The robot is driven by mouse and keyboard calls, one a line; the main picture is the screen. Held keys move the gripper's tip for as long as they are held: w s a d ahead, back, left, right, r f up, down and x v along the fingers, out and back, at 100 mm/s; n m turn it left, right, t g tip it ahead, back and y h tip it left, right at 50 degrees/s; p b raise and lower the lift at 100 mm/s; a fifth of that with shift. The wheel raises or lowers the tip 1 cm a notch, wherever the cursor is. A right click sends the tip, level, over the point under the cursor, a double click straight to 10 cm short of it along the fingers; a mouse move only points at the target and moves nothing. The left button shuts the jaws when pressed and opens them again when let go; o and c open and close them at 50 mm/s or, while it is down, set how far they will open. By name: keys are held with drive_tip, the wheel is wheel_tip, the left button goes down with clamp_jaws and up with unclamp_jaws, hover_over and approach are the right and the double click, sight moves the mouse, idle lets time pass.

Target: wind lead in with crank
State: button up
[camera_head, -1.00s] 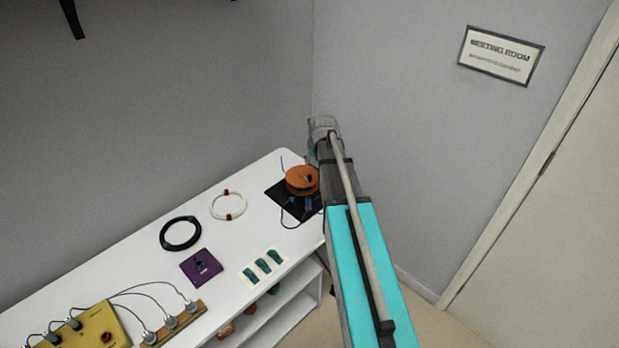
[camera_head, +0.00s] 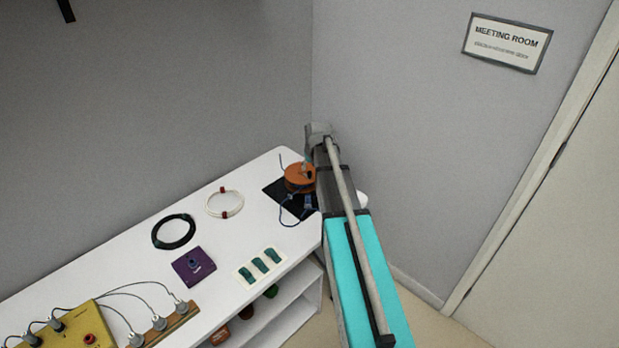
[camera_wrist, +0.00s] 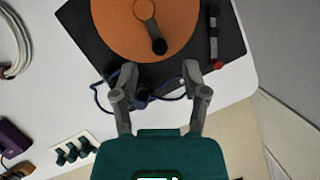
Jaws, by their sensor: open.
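An orange reel (camera_head: 299,177) stands on a black base plate (camera_head: 275,190) at the far right end of the white shelf. In the wrist view the reel (camera_wrist: 115,22) shows from above, with a dark crank knob (camera_wrist: 158,46) on its near side. A dark blue lead (camera_wrist: 98,96) curves out below the plate toward the shelf edge. My gripper (camera_wrist: 161,75) is open and empty, its fingertips over the plate's near edge, short of the crank knob in the picture. In the head view my arm hides the right part of the plate.
A white coil (camera_head: 224,203), a black coil (camera_head: 174,231), a purple box (camera_head: 193,266) and a card with green clips (camera_head: 260,266) lie on the white shelf (camera_head: 130,255). A yellow box (camera_head: 75,330) with wires stands at the near left. A wall rises close behind the reel.

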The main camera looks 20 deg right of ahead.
sight(310, 172)
drive_tip(key=shift+b+x, duration=2.05)
drive_tip(key=shift+x, duration=0.55)
clamp_jaws()
